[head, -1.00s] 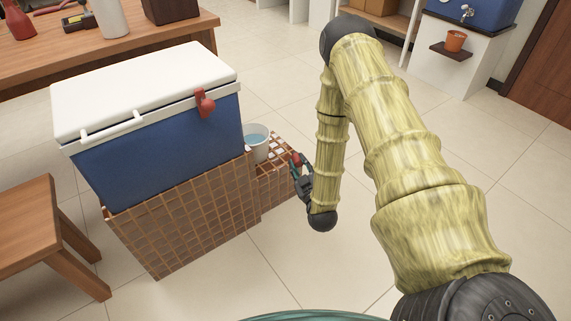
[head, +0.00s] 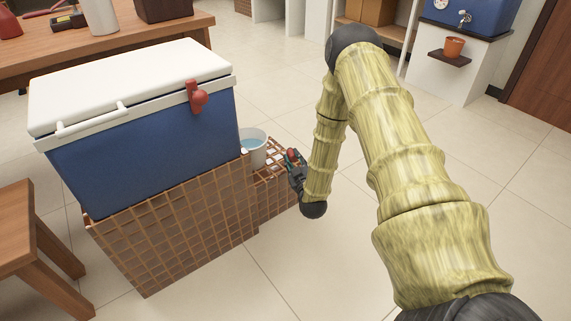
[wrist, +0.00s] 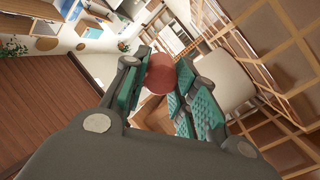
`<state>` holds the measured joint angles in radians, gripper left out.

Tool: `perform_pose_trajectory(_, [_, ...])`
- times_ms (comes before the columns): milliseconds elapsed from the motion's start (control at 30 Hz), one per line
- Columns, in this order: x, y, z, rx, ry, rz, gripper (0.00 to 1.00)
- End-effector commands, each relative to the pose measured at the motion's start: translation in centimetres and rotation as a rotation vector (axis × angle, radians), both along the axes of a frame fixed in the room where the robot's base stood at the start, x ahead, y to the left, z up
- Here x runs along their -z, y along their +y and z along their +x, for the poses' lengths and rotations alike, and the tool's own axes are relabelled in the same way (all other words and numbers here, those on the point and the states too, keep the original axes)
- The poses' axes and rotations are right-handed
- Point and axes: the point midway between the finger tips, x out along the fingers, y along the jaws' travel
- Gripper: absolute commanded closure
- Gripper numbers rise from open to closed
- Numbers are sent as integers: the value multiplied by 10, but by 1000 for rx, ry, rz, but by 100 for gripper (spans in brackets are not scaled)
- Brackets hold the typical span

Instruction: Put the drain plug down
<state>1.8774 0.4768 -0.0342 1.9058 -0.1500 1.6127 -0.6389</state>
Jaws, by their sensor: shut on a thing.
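The red drain plug (wrist: 160,74) is between the teal-padded fingers of my gripper (wrist: 168,88) in the wrist view, and the fingers are shut on it. In the head view my gripper (head: 296,170) is small, at the right edge of the low tiled step (head: 270,185), with a bit of the red plug (head: 291,154) showing at its tip. The plug is held up, and I cannot tell how high above the step it is.
A blue cooler (head: 145,150) with a white lid and a red fitting (head: 196,97) sits on the tiled block (head: 180,235). A white bucket of water (head: 252,148) stands on the step, left of my gripper. A wooden stool (head: 25,230) is at left.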

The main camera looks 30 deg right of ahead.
Motion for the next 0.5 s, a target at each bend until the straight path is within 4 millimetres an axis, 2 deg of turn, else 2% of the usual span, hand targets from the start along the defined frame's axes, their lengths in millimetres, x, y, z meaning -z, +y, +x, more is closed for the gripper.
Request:
perform_pose_trajectory(100, [6,-2,25,0,-4,0,100])
perform_pose_trajectory(233, [7,-3,46,-1,-3,0,100])
perform_pose_trajectory(333, [7,-3,56,-2,-1,0,100])
perform_pose_trajectory(500, [9,-3,61,-2,0,0,100])
